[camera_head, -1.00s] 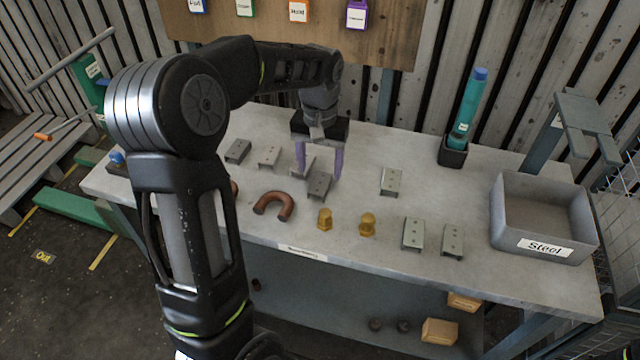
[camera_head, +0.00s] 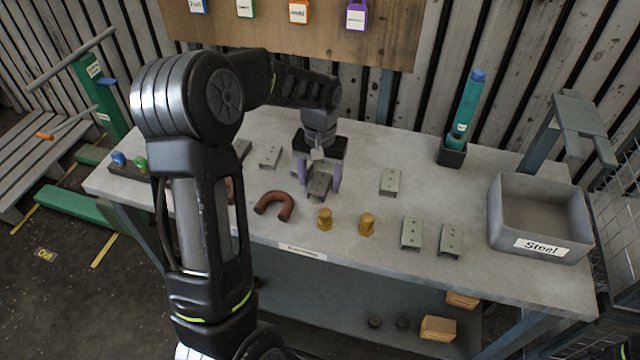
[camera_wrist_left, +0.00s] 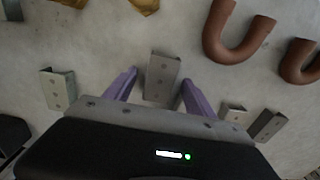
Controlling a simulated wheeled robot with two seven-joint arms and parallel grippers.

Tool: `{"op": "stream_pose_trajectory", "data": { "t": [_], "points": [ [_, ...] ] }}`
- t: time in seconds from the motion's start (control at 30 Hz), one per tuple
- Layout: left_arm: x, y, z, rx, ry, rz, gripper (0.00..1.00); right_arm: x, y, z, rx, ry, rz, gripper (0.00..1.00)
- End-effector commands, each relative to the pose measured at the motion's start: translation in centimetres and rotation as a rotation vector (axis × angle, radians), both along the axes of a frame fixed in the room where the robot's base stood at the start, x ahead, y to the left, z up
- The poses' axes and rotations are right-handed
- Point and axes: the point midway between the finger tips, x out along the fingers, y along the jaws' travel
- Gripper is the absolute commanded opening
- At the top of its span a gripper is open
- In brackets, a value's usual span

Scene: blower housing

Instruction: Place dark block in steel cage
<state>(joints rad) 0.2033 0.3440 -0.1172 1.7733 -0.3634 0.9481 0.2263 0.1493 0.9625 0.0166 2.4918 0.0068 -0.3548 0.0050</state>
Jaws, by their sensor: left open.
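A dark grey channel-shaped block (camera_head: 319,185) lies on the grey workbench (camera_head: 350,145). My left gripper (camera_head: 316,187) points down over it, with its purple fingers open. In the left wrist view the same block (camera_wrist_left: 162,80) sits between the fingertips of my left gripper (camera_wrist_left: 159,77), with a gap on both sides. Another dark block (camera_head: 243,149) lies further left, partly behind my arm. A grey open bin (camera_head: 541,220) labelled "Steel" stands at the bench's right end and looks empty. My right gripper is out of view.
Lighter channel pieces (camera_head: 390,181) lie around, one close behind the block. A brown U-shaped pipe (camera_head: 274,206) and two brass fittings (camera_head: 325,219) lie in front. A teal bottle (camera_head: 465,110) stands at the back. A wire mesh (camera_head: 612,210) borders the right side.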

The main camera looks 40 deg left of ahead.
Motion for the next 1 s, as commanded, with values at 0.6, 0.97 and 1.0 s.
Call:
{"op": "stream_pose_trajectory", "data": {
  "t": [0.6, 0.97, 1.0],
  "points": [
    [0.0, -0.01, 0.02, 0.0, 0.0, 0.0, 0.16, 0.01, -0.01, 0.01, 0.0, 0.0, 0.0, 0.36],
    [0.02, 0.0, 0.05, 0.0, -0.001, 0.0, 0.0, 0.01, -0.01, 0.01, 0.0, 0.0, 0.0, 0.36],
    [0.02, 0.0, 0.05, 0.0, -0.001, 0.0, 0.0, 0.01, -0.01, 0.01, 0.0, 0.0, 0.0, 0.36]
  ]
}}
